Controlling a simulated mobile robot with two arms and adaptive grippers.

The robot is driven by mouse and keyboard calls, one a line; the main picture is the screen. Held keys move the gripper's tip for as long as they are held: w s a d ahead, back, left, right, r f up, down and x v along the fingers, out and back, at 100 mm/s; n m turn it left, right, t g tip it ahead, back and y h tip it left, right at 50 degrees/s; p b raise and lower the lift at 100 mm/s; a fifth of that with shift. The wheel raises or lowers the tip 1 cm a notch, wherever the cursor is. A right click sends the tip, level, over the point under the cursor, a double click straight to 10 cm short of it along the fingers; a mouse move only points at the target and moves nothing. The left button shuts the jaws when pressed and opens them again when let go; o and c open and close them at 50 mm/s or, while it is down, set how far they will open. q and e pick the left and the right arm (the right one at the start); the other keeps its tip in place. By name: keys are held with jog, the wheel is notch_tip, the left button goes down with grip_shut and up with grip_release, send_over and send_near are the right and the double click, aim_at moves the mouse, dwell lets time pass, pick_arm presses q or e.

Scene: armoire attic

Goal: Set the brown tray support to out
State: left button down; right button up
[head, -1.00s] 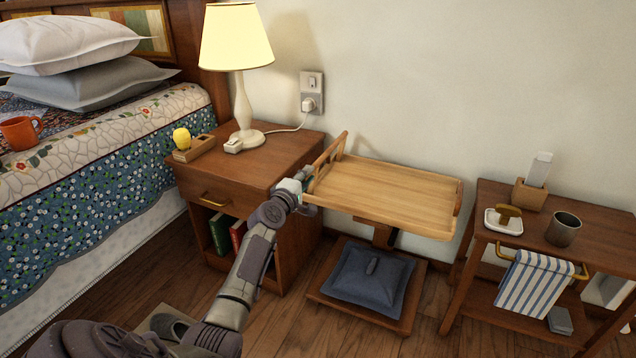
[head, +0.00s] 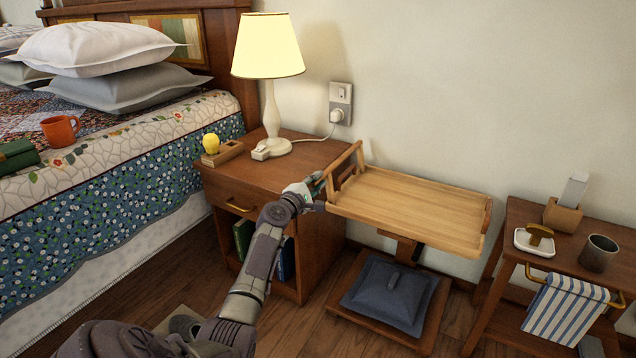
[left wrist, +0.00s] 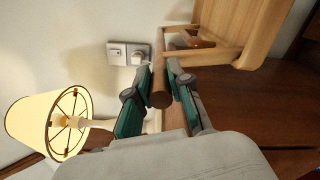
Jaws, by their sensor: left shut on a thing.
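The brown tray support is a light wooden tray (head: 410,210) with raised end rails, carried on an arm above a low base with a blue cushion (head: 390,292). It stands right of the nightstand. My left gripper (head: 318,187) is at the tray's left end, beside the nightstand. In the left wrist view, the fingers (left wrist: 160,78) are closed around a brown round bar, which appears to be part of the tray's end rail. The tray (left wrist: 262,32) shows at the upper right there. The fingertips are small and partly hidden in the head view. My right gripper is not in view.
The nightstand (head: 265,182) holds a lit lamp (head: 268,50) and a small wooden holder with a yellow object. A side table (head: 545,215) with a cup and striped towel stands at the right. The bed (head: 95,210) is at the left. A wall socket is behind.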

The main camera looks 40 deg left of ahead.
pick_arm(q)
jog(key=shift+r, duration=0.1)
jog(key=c, duration=1.1)
grip_release()
jog(key=shift+a, duration=0.1)
jog(key=shift+o, duration=0.2)
jog(key=shift+s, duration=0.15)
jog(key=v, duration=1.1)
jog(key=shift+s+d, duration=0.25)
jog(key=shift+s, duration=0.1)
